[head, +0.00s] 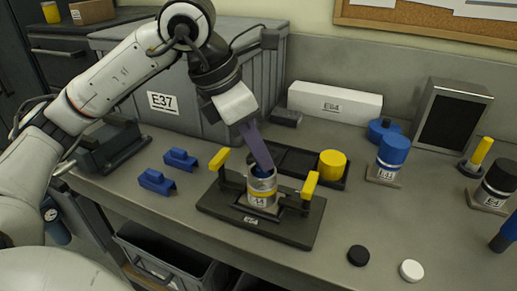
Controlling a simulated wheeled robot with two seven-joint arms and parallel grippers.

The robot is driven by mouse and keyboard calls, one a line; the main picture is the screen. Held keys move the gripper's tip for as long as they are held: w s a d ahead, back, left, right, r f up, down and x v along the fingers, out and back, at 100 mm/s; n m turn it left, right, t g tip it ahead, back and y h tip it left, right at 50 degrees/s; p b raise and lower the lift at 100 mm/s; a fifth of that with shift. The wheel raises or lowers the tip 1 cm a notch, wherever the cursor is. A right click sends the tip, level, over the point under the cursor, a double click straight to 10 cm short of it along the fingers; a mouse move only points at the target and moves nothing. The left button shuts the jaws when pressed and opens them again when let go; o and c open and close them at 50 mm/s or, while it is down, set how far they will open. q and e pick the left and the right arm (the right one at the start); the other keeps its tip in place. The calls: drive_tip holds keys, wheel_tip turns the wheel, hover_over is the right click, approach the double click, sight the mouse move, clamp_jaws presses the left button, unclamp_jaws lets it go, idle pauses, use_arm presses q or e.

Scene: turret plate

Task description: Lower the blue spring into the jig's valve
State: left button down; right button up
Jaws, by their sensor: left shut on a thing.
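The jig is a black plate (226,206) on the bench with a yellow clamp handle at each side. Only a small dark blue part of the spring shows at the valve's mouth; fingers and rim hide the rest. I cannot tell how deep it sits. My right gripper is not in view.
A black tray (293,159) with a yellow cap (332,164) lies behind the jig. Two blue blocks (157,181) lie left. A blue-topped cylinder (392,152) stands right. A black disc (358,256) and a white disc (411,270) lie in front. A grey bin stands behind.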

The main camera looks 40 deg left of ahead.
use_arm(q)
drive_tip(key=shift+f, duration=0.2)
drive_tip(key=shift+f+b, duration=0.25)
drive_tip(key=shift+b, duration=0.2)
drive_tip(key=shift+f, duration=0.15)
idle(0.9)
drive_tip(key=c, duration=1.5)
unclamp_jaws()
drive_tip(key=shift+c, duration=0.2)
drive_tip(key=v, duration=1)
drive_tip(key=shift+s, duration=0.15)
